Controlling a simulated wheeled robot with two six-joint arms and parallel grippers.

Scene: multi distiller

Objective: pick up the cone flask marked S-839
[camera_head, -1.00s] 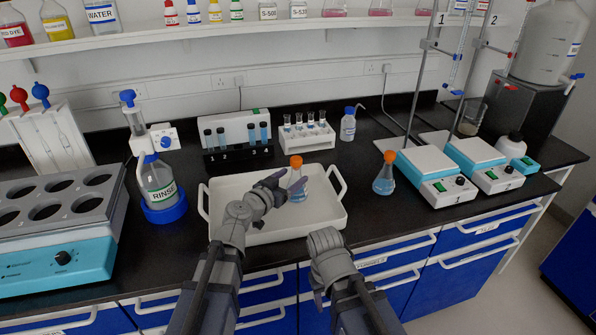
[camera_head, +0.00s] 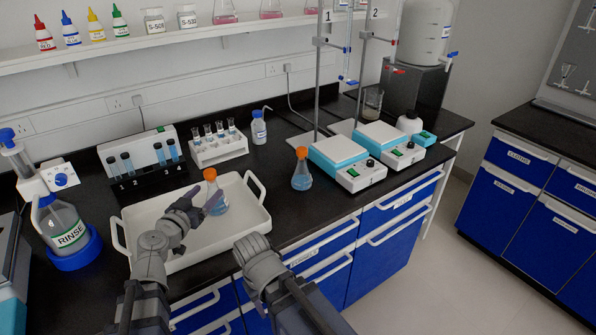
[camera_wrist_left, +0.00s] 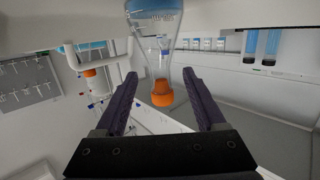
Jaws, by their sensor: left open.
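A cone flask with blue liquid and an orange stopper (camera_head: 221,206) stands upright in the white tray (camera_head: 256,218). A second, similar cone flask (camera_head: 301,176) stands on the black bench right of the tray. No label on either flask is readable. My left gripper (camera_head: 207,202) is open over the tray, its fingers at the first flask. In the left wrist view, the orange-stoppered flask (camera_wrist_left: 154,38) appears upside down, with its stopper between the spread fingers (camera_wrist_left: 163,102). I cannot tell whether they touch it. My right arm's end is low in front of the bench; its fingers are unclear.
A tube rack (camera_head: 219,150) and a dark vial rack (camera_head: 150,181) stand behind the tray. The rinse bottle (camera_head: 64,228) is at left. Two stirrer plates (camera_head: 338,150) and burette stands are at right. Some bare bench lies between tray and stirrers.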

